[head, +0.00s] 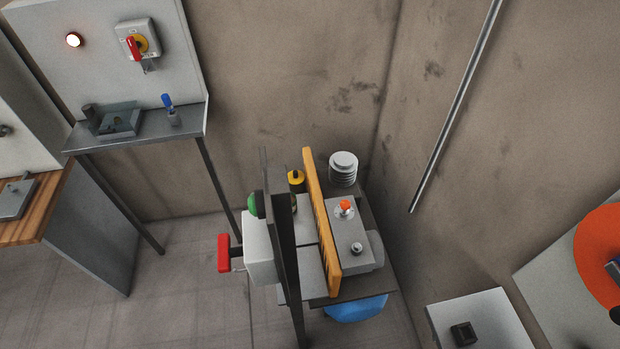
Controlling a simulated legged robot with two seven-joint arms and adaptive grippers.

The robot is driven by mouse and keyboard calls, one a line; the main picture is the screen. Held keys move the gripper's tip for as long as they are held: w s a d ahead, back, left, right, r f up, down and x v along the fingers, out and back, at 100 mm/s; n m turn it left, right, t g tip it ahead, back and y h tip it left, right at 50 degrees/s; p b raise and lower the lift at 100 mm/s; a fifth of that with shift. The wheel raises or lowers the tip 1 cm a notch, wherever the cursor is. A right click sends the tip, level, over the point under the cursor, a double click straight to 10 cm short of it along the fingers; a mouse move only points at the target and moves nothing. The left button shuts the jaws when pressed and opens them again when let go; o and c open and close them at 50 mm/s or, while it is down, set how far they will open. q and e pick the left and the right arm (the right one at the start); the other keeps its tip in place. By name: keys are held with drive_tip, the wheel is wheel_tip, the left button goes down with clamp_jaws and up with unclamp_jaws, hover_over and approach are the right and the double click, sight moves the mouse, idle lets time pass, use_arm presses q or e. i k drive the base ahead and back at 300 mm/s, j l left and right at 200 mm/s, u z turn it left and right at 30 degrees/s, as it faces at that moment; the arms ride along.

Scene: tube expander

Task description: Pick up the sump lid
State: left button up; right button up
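I cannot tell for certain which part is the sump lid. A tube expander machine stands in the middle of the head view. It has a light grey box (345,242) with an orange-topped fitting (344,208) and a small grey knob (356,249) on its upper face. A ribbed grey cylinder with a round cap (343,162) stands behind the box. A blue rounded part (357,307) shows below the machine's dark shelf, partly hidden by it. Neither of my grippers is in view.
An upright orange-yellow panel (320,225) and dark upright plates (284,235) cross the machine. A red handle (224,253) sticks out left. A grey wall shelf (140,128) is at upper left, a wooden bench (40,215) at far left, a pale block (490,318) at lower right.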

sight(294, 176)
drive_tip(key=j+z, duration=0.3)
drive_tip(key=z, duration=0.2)
drive_tip(key=k+j+z, duration=0.15)
drive_tip(key=z, duration=0.35)
drive_tip(key=k+j+z, duration=0.15)
drive_tip(key=j+z, duration=0.15)
drive_tip(key=z, duration=0.15)
drive_tip(key=k+j+z, duration=0.2)
drive_tip(key=z, duration=0.3)
drive_tip(key=j+z, duration=0.15)
drive_tip(key=z, duration=0.25)
drive_tip(key=k+z, duration=0.15)
drive_tip(key=z, duration=0.3)
drive_tip(key=k+j+z, duration=0.15)
drive_tip(key=z, duration=0.25)
drive_tip(key=k+z, duration=0.1)
drive_tip(key=z, duration=0.3)
drive_tip(key=k+z, duration=0.1)
drive_tip(key=z, duration=0.35)
drive_tip(key=k+j+z, duration=0.15)
drive_tip(key=k+z, duration=0.2)
drive_tip(key=k+j+z, duration=0.1)
drive_tip(key=k+z, duration=0.2)
drive_tip(key=k+j+u, duration=0.2)
drive_tip(key=u, duration=0.25)
drive_tip(key=k+j+u, duration=0.15)
drive_tip(key=j+u, duration=0.2)
drive_tip(key=u, duration=0.15)
